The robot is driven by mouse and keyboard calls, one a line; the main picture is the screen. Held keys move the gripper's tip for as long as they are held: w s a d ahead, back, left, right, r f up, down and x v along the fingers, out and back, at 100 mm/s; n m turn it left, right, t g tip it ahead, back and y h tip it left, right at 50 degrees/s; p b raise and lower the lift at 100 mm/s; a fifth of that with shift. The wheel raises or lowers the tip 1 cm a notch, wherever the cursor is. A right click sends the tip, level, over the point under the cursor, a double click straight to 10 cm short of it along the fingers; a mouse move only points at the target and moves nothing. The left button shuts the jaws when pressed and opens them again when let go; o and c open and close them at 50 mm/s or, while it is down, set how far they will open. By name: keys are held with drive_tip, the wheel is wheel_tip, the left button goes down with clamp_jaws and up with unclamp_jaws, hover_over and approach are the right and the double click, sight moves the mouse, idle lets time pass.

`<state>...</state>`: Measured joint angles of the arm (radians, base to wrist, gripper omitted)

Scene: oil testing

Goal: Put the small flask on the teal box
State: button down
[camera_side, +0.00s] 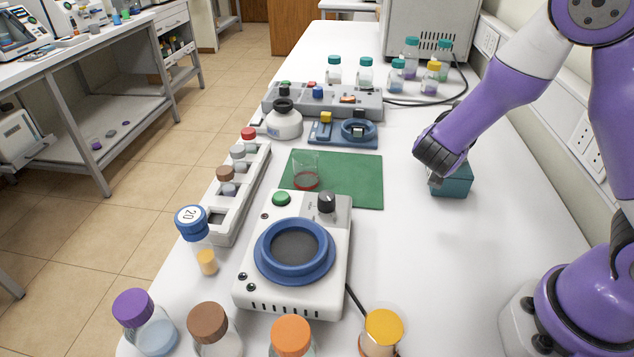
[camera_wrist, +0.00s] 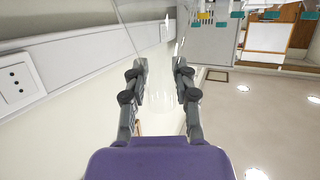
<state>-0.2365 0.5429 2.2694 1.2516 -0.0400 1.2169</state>
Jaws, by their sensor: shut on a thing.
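My gripper (camera_wrist: 160,80) is shut in the wrist view, its two dark fingers on either side of a clear, pale glass thing, the small flask (camera_wrist: 160,98). The flask's outline is faint against the bright background. The teal box (camera_side: 455,183) stands on the white bench at the right in the side view. The dark end of my arm hangs over and partly in front of the box. The flask and my fingertips are mostly hidden there, so I cannot tell whether the flask touches the box.
A green mat (camera_side: 350,180) bears a beaker (camera_side: 306,171) with red liquid, left of the box. A white device (camera_side: 327,228) with a blue ring stands in front. Several capped bottles stand at the back and front. The bench around the box is clear; the wall is at right.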

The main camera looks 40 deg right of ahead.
drive_tip(key=shift+f, duration=0.1)
drive_tip(key=c, duration=0.6)
unclamp_jaws()
drive_tip(key=shift+c, duration=0.2)
drive_tip(key=shift+a+r, duration=0.2)
drive_tip(key=shift+a, duration=0.1)
drive_tip(key=s+a+r+n+y, duration=0.2)
drive_tip(key=s+a+n+y, duration=0.3)
drive_tip(key=a+n+y, duration=0.1)
drive_tip(key=s+a+r+n+y, duration=0.3)
drive_tip(key=s+a+n+y, duration=0.2)
drive_tip(key=a, duration=0.5)
drive_tip(key=n+y, duration=0.2)
drive_tip(key=shift+s+r+n+y, duration=0.25)
drive_tip(key=shift+r+n+y, duration=0.05)
drive_tip(key=shift+r+y, duration=0.1)
